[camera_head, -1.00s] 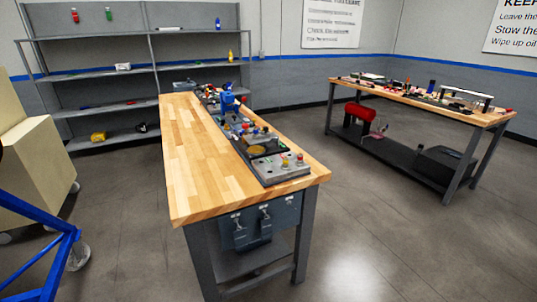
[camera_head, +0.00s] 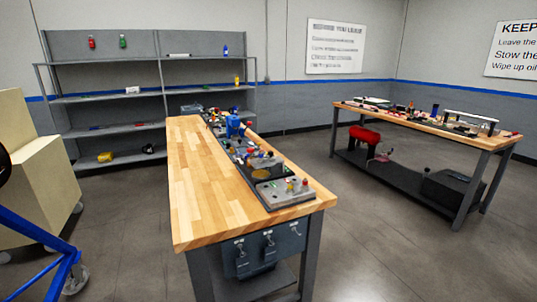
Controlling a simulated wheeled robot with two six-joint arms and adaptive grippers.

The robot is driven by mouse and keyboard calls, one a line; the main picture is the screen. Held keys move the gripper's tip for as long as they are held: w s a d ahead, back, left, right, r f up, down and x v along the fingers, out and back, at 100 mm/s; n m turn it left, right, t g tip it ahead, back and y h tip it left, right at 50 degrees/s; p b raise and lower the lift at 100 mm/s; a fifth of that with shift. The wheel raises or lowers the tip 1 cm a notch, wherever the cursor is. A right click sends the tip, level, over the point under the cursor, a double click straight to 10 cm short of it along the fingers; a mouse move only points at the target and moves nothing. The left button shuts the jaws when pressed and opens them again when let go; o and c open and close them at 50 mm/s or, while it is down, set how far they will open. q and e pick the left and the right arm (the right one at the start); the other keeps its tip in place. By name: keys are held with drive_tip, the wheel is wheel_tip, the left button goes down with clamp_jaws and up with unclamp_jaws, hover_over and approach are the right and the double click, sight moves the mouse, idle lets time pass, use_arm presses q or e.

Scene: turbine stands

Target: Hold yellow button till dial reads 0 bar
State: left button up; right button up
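A grey control box (camera_head: 286,193) lies at the near right end of the wooden workbench (camera_head: 200,190). Small red, yellow and green knobs or buttons stand on it; the yellow one (camera_head: 290,187) is tiny from here. A round yellowish part (camera_head: 261,173) sits just behind the box. I cannot make out a dial or any reading. Neither of my grippers is in view.
A second bench (camera_head: 430,125) with several parts stands at the right. A grey shelf unit (camera_head: 105,98) is at the back left. A beige cabinet (camera_head: 40,185) and a blue frame (camera_head: 40,240) are at the left. The floor (camera_head: 400,250) between the benches is clear.

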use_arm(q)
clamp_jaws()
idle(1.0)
